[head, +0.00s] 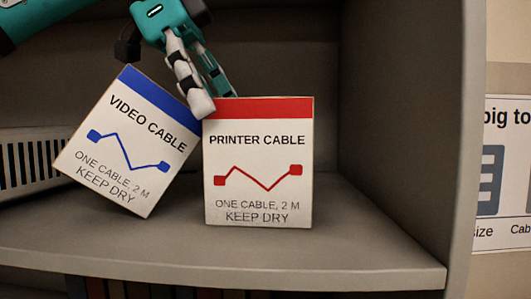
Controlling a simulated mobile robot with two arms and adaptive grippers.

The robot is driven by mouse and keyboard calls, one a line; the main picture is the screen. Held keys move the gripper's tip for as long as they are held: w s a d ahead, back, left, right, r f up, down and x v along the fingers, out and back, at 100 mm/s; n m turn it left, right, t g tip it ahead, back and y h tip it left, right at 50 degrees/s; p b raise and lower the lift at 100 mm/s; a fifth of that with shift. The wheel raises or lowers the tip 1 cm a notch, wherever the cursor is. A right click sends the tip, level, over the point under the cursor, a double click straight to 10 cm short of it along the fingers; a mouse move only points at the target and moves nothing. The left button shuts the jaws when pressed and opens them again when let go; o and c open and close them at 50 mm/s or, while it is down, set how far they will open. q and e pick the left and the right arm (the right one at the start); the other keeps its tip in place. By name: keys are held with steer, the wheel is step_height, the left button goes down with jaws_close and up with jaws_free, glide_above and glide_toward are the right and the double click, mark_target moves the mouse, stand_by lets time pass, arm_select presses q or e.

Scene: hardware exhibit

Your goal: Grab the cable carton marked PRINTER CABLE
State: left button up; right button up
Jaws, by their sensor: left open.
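The PRINTER CABLE carton (258,165), white with a red top band, stands upright on the shelf in the head view. Its label faces me. My left gripper (214,100) reaches down from above to the carton's upper left corner. It is open, with one pale finger in front of that corner and a darker finger behind, by the top edge. I cannot tell whether the fingers touch the carton. The VIDEO CABLE carton (128,140), white with a blue band, is tilted just to the left, its upper right corner close to the printer carton. My right gripper is out of view.
The grey shelf board (330,245) has free room right of the printer carton, up to the side wall (410,120). A slotted grey object (28,160) lies at the left behind the video carton. A sign (505,170) hangs outside at right.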

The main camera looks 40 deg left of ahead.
mark_target(252, 121)
arm_select(q)
steer(key=shift+d+r, duration=0.2)
steer(key=shift+d, duration=0.25)
steer(key=shift+w+d+p, duration=0.25)
steer(key=shift+d+p, duration=0.15)
steer(key=shift+d, duration=0.15)
steer(key=shift+w+d+p, duration=0.2)
steer(key=shift+d+p, duration=0.2)
steer(key=shift+d, duration=0.1)
steer(key=x, duration=0.2)
steer(key=shift+w+d+f, duration=0.25)
steer(key=shift+w+d, duration=0.05)
steer(key=shift+w+d+f, duration=0.1)
steer(key=shift+w+f, duration=0.1)
steer(key=shift+s, duration=0.1)
steer(key=shift+s+a, duration=0.2)
steer(key=c, duration=0.3)
steer(key=shift+w+d, duration=0.1)
steer(key=c, duration=1.1)
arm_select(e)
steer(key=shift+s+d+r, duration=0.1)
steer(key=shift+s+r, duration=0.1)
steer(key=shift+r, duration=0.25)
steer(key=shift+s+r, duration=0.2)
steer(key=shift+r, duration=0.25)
